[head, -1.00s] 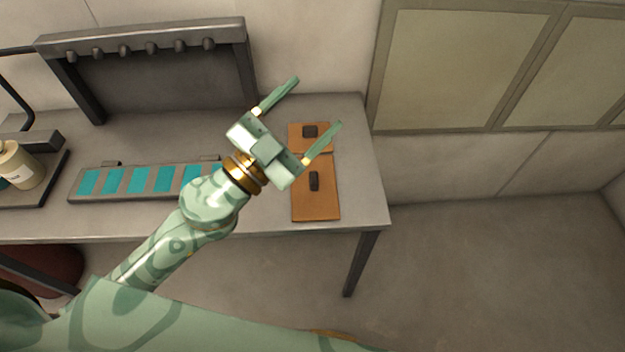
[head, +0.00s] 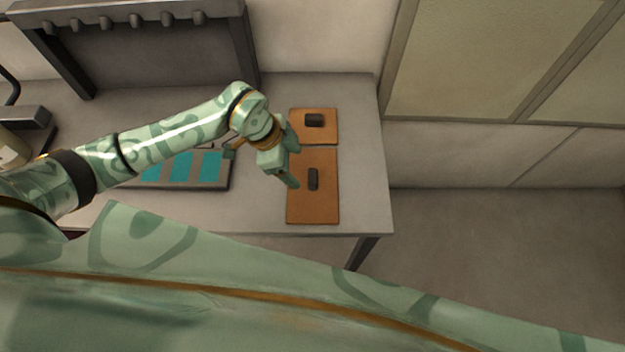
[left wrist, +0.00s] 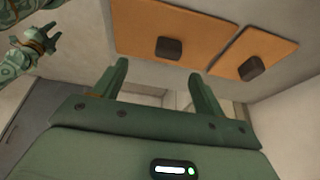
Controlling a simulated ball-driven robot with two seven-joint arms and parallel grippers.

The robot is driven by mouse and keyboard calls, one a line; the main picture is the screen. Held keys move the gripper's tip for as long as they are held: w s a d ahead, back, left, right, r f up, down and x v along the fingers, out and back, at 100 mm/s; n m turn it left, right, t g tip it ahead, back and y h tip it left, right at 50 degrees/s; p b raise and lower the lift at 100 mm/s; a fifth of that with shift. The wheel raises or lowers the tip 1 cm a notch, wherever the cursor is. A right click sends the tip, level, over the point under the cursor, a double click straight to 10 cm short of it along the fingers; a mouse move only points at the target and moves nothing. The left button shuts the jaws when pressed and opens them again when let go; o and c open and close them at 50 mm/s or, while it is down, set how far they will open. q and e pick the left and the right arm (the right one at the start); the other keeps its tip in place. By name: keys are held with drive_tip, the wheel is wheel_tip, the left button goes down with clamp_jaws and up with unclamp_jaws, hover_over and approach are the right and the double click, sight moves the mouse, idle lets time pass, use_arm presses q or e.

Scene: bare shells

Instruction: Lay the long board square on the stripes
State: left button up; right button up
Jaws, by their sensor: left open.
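The long board (head: 328,205) is a flat orange-brown panel with a dark block handle (head: 313,179), lying on the right part of the table. The teal stripes (head: 181,169) are on a grey plate left of it, partly hidden by my left arm. My left gripper (head: 291,163) is open and empty, above the long board's left edge and apart from the handle. In the left wrist view the long board (left wrist: 140,28) and its handle lie beyond the open fingers. Another green gripper (left wrist: 33,42), apparently my right one, shows small at upper left there; its jaw state is unclear.
A shorter orange board (head: 328,133) with a dark handle lies just behind the long one. A grey rack (head: 140,45) with several pegs stands at the back left. A cream container (head: 12,150) stands at the far left. The table's right edge is clear.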

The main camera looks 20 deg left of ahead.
sight(313, 175)
use_arm(q)
drive_tip(key=f, duration=0.1)
drive_tip(key=w+d+f, duration=0.1)
drive_tip(key=f, duration=0.1)
drive_tip(key=shift+w+d+f, duration=0.35)
drive_tip(key=shift+f, duration=0.05)
drive_tip(key=shift+w+d+f, duration=0.15)
drive_tip(key=shift+d+f, duration=0.05)
drive_tip(key=shift+f, duration=0.45)
drive_tip(key=shift+d+f+b, duration=0.15)
drive_tip(key=shift+f+b, duration=0.15)
drive_tip(key=x, duration=0.4)
drive_tip(key=shift+w+d+f+b, duration=0.1)
drive_tip(key=shift+w+b, duration=0.2)
drive_tip(key=shift+b, duration=0.1)
drive_tip(key=shift+s, duration=0.1)
use_arm(e)
drive_tip(key=shift+w+f, duration=0.55)
drive_tip(key=shift+f, duration=0.2)
use_arm(q)
drive_tip(key=c, duration=1.2)
use_arm(e)
drive_tip(key=shift+w+a, duration=0.1)
drive_tip(key=shift+w, duration=0.05)
